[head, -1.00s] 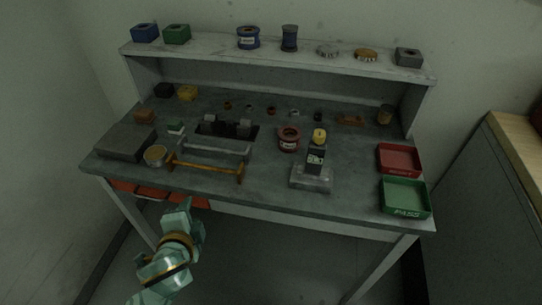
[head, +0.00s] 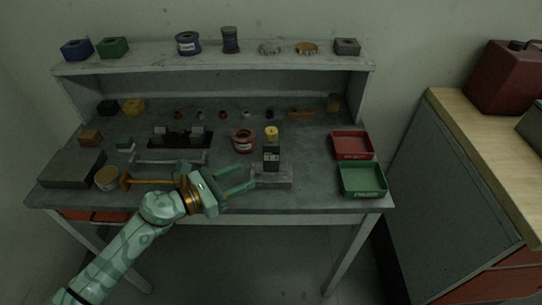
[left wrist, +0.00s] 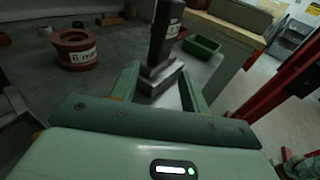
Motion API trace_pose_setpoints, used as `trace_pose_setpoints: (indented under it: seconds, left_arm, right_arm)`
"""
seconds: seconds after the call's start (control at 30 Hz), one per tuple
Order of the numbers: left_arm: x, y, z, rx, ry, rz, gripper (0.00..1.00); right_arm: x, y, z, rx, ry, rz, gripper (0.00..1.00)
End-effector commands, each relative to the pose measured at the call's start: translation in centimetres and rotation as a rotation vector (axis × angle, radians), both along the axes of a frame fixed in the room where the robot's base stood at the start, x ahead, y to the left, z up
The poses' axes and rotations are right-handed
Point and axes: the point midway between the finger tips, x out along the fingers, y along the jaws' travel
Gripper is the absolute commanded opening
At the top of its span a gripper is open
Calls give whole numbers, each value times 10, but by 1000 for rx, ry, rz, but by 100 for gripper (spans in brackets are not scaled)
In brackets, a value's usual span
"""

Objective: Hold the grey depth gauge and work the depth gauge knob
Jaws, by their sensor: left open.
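The depth gauge has a grey block base (head: 272,180) and a dark upright body (head: 271,156) with a pale label. Its yellow knob (head: 271,133) sits on top. It stands upright on the bench right of centre. My left gripper (head: 248,179) is open, with both fingers pointing right at the gauge's base. In the left wrist view, the gauge's dark body (left wrist: 163,35) rises just beyond and between the open fingers (left wrist: 160,84); its knob is out of the picture. I cannot tell whether a finger touches the base. My right gripper is not in view.
A red spool (head: 243,141) stands close left of the gauge. A red tray (head: 352,145) and a green tray (head: 362,179) lie to the right. An orange-handled bar (head: 150,182) lies left, by my arm. The shelf (head: 215,59) holds several small parts.

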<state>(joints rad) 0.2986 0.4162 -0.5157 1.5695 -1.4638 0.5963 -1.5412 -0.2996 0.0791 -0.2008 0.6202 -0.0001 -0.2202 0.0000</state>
Motion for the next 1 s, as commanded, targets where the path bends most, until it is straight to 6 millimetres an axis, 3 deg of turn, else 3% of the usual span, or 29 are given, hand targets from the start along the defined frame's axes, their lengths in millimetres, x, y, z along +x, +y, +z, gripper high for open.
trace_pose_setpoints:
  seconds: [0.3, 0.5, 0.93, 0.97, 1.0]
  left_arm:
    - [29, -44, -6, -4, 1, -1, 46]
    - [43, -63, -9, -3, 1, 0, 46]
    - [48, -71, -8, -4, 2, 1, 46]
    - [48, -71, -8, -4, 2, 1, 43]
    - [48, -71, -8, -4, 2, 1, 32]
  right_arm:
    - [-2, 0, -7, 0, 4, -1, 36]
    - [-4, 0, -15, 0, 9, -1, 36]
    - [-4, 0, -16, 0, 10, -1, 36]
    - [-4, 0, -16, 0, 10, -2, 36]
    - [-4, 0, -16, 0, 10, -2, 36]
